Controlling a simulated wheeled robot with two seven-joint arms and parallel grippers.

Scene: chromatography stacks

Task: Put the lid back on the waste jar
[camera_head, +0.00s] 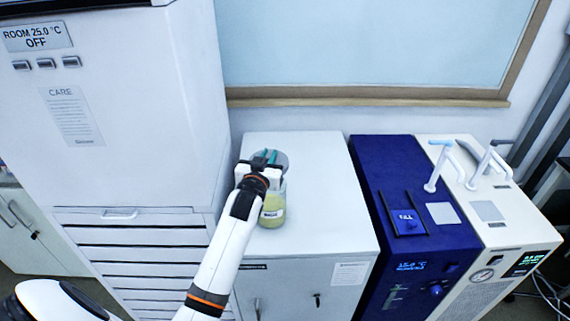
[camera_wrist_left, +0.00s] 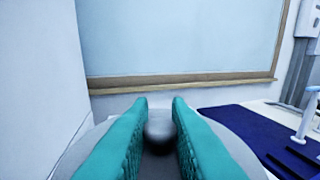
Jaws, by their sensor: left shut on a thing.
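The waste jar (camera_head: 272,208) stands on the white cabinet top in the head view. It is clear, with yellow-green contents and a white label. The round grey lid (camera_head: 283,161) shows above and behind the jar's visible body. My left gripper (camera_head: 265,160) is shut on the lid's knob; the knob (camera_wrist_left: 159,127) sits between the teal fingers (camera_wrist_left: 160,140) in the left wrist view, with the grey lid disc spreading below. My gripper hides the jar's rim, so I cannot tell whether lid and jar touch. My right gripper is out of view.
The white cabinet (camera_head: 325,215) has free top surface right of the jar. A tall white unit (camera_head: 130,120) rises close on the left. A blue instrument (camera_head: 395,170) and a cream instrument (camera_head: 515,225) with upright white handles stand right. A framed panel (camera_head: 370,95) is behind.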

